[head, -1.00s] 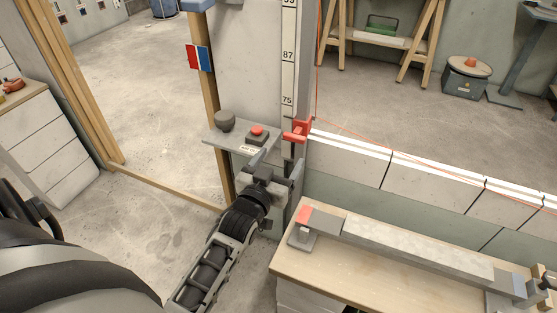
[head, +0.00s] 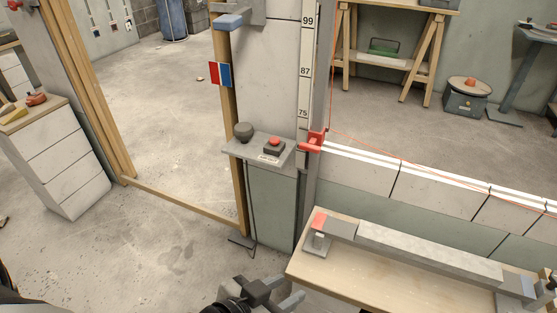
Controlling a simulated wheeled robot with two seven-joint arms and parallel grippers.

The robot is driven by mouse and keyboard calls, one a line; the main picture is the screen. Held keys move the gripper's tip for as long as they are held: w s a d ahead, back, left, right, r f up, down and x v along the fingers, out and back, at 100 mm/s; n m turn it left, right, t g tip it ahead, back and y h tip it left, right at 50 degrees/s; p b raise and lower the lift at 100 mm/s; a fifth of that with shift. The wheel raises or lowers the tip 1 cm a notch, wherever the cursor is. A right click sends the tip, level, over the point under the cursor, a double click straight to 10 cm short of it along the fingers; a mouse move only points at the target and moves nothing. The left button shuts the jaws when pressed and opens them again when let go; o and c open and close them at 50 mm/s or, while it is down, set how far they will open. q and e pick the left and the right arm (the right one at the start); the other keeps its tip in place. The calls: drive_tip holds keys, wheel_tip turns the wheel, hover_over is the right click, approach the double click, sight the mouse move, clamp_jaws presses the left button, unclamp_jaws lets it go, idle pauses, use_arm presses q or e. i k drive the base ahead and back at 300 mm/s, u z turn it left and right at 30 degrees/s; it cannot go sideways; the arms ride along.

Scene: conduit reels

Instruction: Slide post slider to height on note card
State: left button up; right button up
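The red post slider (head: 312,143) sits on the upright post with a white scale strip (head: 304,72), a little below the 75 mark. The marks 87 and 99 show above it. A small white card or label (head: 268,158) lies on the grey shelf's front; its writing is too small to read. My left gripper (head: 285,287) is at the bottom of the head view, well below and apart from the slider. Its fingers look spread with nothing between them. My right gripper is not in view.
The grey shelf (head: 235,151) beside the post holds a dark knob and a red button (head: 274,145). A thin orange line runs from the slider area along the white block wall (head: 440,185). A wooden bench (head: 340,275) with a long grey bar stands at lower right.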

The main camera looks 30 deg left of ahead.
sight(316, 139)
drive_tip(key=u, duration=0.35)
drive_tip(key=k, duration=0.9)
drive_tip(key=u, duration=1.15)
drive_tip(key=i, duration=0.75)
drive_tip(key=z, duration=0.75)
drive_tip(key=i, duration=0.85)
drive_tip(key=z, duration=0.1)
